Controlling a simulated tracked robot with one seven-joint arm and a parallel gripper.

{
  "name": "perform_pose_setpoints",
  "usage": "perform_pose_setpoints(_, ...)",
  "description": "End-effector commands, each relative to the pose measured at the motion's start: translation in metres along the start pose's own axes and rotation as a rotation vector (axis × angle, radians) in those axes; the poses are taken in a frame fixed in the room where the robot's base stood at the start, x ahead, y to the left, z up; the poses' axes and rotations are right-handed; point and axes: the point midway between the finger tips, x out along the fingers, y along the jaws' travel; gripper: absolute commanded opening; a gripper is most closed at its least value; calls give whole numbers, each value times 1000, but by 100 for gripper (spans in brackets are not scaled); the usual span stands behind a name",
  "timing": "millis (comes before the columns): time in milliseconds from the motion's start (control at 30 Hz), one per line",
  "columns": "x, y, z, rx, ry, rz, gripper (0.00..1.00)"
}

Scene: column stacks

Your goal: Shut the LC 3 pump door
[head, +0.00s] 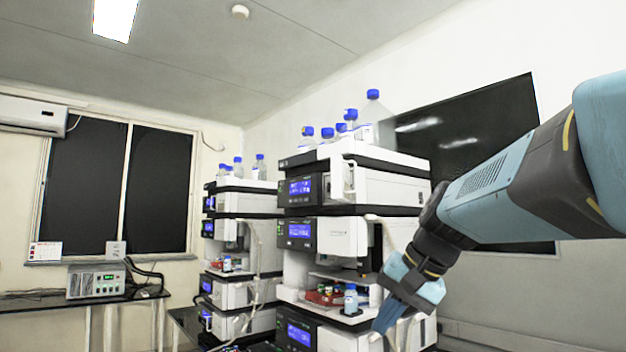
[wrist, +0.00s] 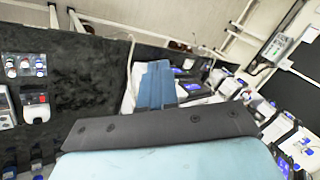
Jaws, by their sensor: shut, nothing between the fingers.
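My gripper (head: 384,326) is shut and empty. It points down and to the left, in front of the lower right part of the nearer instrument stack (head: 330,236) in the head view. Its blue fingers lie together in the wrist view (wrist: 156,70). The stack's modules have blue displays and white fronts. A white panel (head: 348,180) on the top module seems to stand out from the front. I cannot read any label, so I cannot tell which module is the LC 3 pump. The gripper hides part of the bottom module, and I cannot tell whether it touches it.
Blue-capped bottles (head: 308,135) stand on top of the nearer stack. A red tray (head: 327,297) and a small bottle (head: 351,301) sit in its open bay. Pale tubing hangs by the fronts. A second stack (head: 240,262) stands behind left. A dark bench (head: 40,304) stands further left.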

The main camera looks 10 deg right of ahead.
Motion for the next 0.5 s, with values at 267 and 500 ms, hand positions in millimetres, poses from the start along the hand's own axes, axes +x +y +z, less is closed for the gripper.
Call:
perform_pose_setpoints(267, -59, -53, -107, 219, -31, -337, 0)
perform_pose_setpoints(500, -137, -68, -197, 296, -31, -661, 0)
